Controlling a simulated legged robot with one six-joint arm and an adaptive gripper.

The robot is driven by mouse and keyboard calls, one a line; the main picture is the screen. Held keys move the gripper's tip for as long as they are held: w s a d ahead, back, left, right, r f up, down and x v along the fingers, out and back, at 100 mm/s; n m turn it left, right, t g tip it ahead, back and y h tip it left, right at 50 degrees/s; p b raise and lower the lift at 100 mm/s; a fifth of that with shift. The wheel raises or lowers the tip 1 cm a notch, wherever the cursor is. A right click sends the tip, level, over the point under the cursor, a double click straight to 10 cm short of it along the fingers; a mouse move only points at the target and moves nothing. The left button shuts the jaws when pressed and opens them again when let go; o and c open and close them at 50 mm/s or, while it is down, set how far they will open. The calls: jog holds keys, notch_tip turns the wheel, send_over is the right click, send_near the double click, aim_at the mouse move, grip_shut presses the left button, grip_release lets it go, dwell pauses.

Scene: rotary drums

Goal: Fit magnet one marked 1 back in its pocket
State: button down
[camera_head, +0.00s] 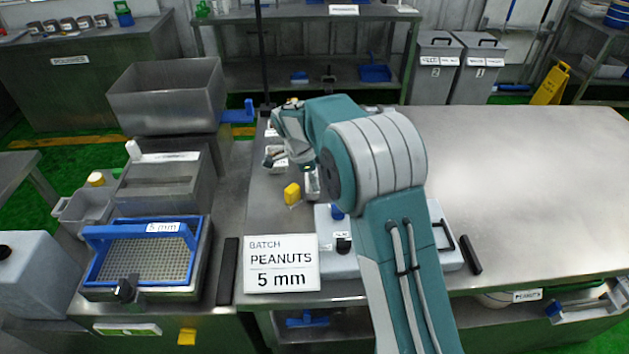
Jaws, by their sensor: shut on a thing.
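My arm reaches over the table, and my gripper (272,160) is at its far end, low over the left part of the steel table. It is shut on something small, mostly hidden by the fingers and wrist. I cannot make out a mark 1. A small silvery piece (311,184) shows just right of the gripper, partly behind my arm; I cannot tell what it is. A pale grey housing (338,262) stands on the table nearer me, partly hidden by my arm. No magnet pocket can be made out.
A yellow piece (292,193) lies near the gripper. A "PEANUTS 5 mm" sign (281,264) stands at the table's front left. A blue-framed sieve (145,230) and a steel hopper (166,95) stand left. The steel table's right part (530,190) is clear.

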jog(key=shift+f, duration=0.25)
jog(key=shift+c, duration=2)
grip_release()
